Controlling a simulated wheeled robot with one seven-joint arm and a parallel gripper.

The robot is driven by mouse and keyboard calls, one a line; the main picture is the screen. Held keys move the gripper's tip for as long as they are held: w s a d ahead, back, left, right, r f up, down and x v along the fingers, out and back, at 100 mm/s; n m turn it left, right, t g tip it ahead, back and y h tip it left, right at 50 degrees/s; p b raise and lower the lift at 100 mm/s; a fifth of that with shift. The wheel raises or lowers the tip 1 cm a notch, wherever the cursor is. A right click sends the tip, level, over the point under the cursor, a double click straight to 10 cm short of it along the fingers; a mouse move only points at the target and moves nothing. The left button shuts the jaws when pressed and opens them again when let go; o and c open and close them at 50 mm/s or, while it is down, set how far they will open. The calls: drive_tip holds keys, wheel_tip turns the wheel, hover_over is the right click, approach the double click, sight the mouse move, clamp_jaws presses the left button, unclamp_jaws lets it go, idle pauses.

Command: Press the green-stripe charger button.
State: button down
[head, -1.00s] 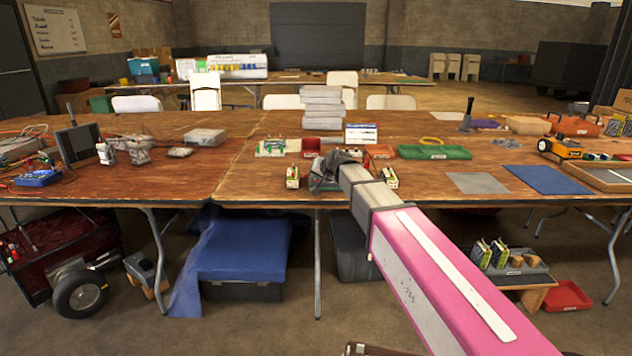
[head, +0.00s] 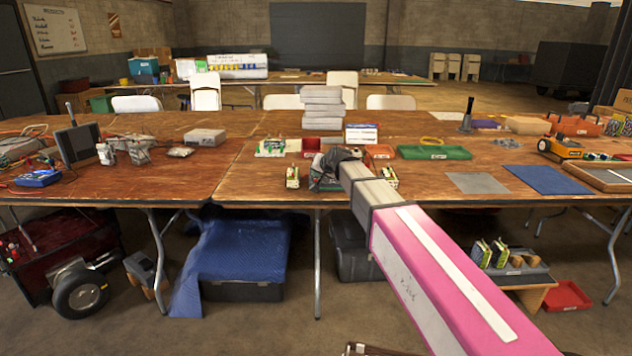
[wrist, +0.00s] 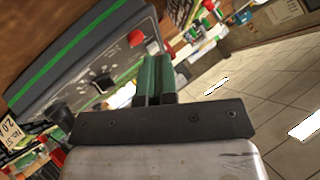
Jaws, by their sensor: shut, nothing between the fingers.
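In the wrist view the green-stripe charger (wrist: 72,62) is a grey box at the upper left with a green stripe along it. A red button (wrist: 135,37) and a black knob (wrist: 103,83) sit on its face. My gripper (wrist: 155,62) is shut and empty, its green-looking fingers side by side. The fingertips are close to the red button, just right of and below it in the picture. I cannot tell whether they touch the charger.
Small battery-like packs stand left (head: 292,177) and right (head: 389,178) of my gripper on the wooden table (head: 255,185). Behind are a green tray (head: 434,153) and a stack of grey boxes (head: 322,107). Bare tabletop lies left of the gripper.

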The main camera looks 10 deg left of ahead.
drive_tip(key=shift+s+d+r, duration=0.1)
drive_tip(key=shift+s+r, duration=0.15)
drive_tip(key=shift+r, duration=1)
drive_tip(key=shift+s+r, duration=0.2)
drive_tip(key=shift+r, duration=1)
